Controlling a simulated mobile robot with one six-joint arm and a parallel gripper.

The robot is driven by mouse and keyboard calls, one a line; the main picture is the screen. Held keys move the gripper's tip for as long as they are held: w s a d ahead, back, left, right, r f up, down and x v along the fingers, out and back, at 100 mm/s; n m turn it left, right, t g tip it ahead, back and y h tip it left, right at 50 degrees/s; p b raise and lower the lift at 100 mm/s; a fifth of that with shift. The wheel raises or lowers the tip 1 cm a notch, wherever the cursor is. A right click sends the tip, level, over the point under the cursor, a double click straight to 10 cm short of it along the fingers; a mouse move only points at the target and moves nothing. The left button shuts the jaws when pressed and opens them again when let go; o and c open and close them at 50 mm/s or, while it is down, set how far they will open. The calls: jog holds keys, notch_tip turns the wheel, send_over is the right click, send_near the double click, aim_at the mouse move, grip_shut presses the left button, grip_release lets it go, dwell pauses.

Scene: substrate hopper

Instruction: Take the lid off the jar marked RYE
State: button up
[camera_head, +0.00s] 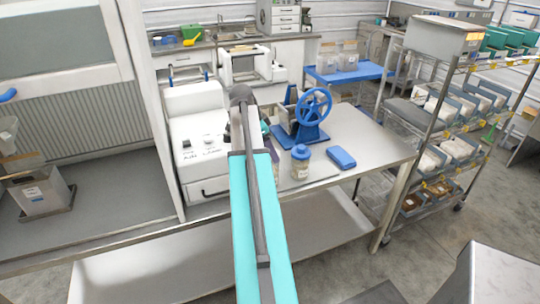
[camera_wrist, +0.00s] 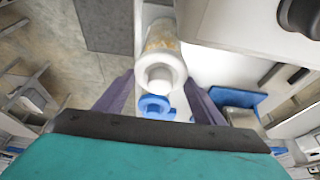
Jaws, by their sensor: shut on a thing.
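A clear jar with a blue lid (camera_head: 301,168) stands upright on the steel table, just right of my arm; its label is too small to read. In the wrist view a pale jar with a tan label (camera_wrist: 160,40) has a white lid (camera_wrist: 163,66) facing the camera. My gripper (camera_wrist: 160,88) has its purple fingers on either side of this white lid and is shut on it; the exact contact is unclear. A blue round thing (camera_wrist: 155,106) shows just below it.
A blue hand-wheel machine (camera_head: 312,112) stands behind the blue-lidded jar. A flat blue box (camera_head: 341,158) lies to its right. A white machine (camera_head: 200,135) is left of my arm. The table's right end (camera_head: 385,150) is clear. A wire shelf rack (camera_head: 440,125) stands further right.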

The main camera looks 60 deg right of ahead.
jog(key=shift+r, duration=0.25)
jog(key=s+a+b, duration=0.2)
jog(key=s+a, duration=0.1)
jog(key=a, duration=0.4)
jog(key=s+a+r+b, duration=0.1)
jog(key=s+a+b, duration=0.1)
jog(key=a, duration=0.6)
jog(key=shift+s+r+b, duration=0.3)
jog(key=shift+s, duration=0.2)
